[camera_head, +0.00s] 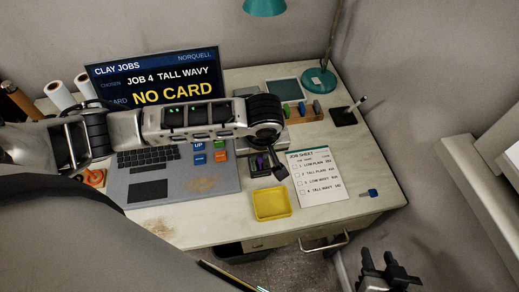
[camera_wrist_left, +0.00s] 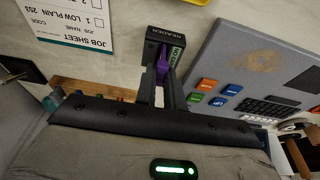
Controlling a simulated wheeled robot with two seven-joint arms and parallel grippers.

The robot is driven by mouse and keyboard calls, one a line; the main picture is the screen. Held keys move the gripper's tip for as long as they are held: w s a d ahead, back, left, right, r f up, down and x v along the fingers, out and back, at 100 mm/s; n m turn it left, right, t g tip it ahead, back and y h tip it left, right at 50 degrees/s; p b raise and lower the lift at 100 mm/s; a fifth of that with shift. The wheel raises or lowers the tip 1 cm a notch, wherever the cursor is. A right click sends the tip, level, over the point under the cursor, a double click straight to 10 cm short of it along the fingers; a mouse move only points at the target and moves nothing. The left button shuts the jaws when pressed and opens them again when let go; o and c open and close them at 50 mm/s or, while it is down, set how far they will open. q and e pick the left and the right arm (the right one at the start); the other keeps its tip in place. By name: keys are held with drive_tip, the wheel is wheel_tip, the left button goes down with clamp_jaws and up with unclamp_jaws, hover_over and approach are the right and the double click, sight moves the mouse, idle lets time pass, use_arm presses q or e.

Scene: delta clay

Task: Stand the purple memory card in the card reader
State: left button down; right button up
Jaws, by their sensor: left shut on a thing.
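The black card reader (camera_head: 260,170) stands on the desk between the laptop and the job sheet; it also shows in the left wrist view (camera_wrist_left: 154,49). My left gripper (camera_head: 273,164) reaches over the laptop to the reader. It is shut on the purple memory card (camera_wrist_left: 162,70), which shows between the fingers at the reader in the left wrist view. The card also shows as a small purple patch in the head view (camera_head: 261,162). Fingers hide part of it, and I cannot tell whether it sits in the slot. My right gripper (camera_head: 382,266) is open and empty, beyond the desk's front edge.
A laptop (camera_head: 195,185) reads "NO CARD" and "JOB 4 TALL WAVY". A yellow tray (camera_head: 271,204) lies in front of the reader, a job sheet (camera_head: 318,177) to its right. A wooden holder (camera_head: 308,113) stands behind.

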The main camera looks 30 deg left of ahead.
use_arm(q)
drive_tip(key=shift+f, duration=0.65)
drive_tip(key=c, duration=1.1)
unclamp_jaws()
wheel_tip(320, 180, up, 3)
drive_tip(key=p, duration=0.2)
drive_tip(key=shift+f+p, duration=0.2)
drive_tip(key=shift+p, duration=0.2)
drive_tip(key=shift+r, duration=2.2)
